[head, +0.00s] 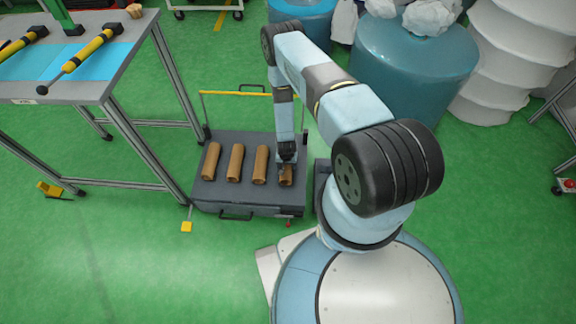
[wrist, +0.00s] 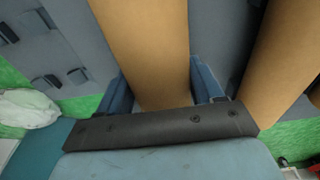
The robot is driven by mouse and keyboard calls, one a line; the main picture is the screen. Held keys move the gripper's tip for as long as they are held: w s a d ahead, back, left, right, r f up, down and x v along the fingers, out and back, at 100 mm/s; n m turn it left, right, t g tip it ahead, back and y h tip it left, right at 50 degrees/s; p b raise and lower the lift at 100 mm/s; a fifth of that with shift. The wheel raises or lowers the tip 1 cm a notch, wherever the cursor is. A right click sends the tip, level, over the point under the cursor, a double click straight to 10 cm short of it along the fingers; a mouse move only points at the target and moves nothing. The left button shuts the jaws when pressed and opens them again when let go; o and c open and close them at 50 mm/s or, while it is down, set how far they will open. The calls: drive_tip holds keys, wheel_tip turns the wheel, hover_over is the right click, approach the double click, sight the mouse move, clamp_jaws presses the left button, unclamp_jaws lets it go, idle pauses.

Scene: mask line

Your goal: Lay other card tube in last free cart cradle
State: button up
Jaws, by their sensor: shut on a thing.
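A dark grey cart (head: 248,145) stands on the green floor in front of me. Three brown card tubes lie side by side on it: a left one (head: 211,161), a middle one (head: 236,163) and a right one (head: 260,165). My gripper (head: 287,160) is over the cart's right end, shut on a further card tube (head: 286,176) in line with the others. In the wrist view the held tube (wrist: 145,45) runs between the two blue fingers. Another tube (wrist: 290,60) lies close to the right, apart from it. The cradle under the held tube is hidden.
A grey workbench (head: 120,75) with yellow-and-black tools stands left of the cart. Large blue drums (head: 410,65) and a white ribbed stack (head: 515,50) stand behind my arm. The cart has a yellow handle bar (head: 235,93) at its back.

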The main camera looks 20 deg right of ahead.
drive_tip(key=shift+f, duration=0.2)
drive_tip(key=o, duration=1.1)
drive_tip(key=shift+o, duration=0.2)
wheel_tip(320, 180, up, 14)
drive_tip(key=s, duration=0.1)
drive_tip(key=shift+s+a+f, duration=0.2)
drive_tip(key=shift+s+a, duration=0.05)
drive_tip(key=shift+a, duration=0.05)
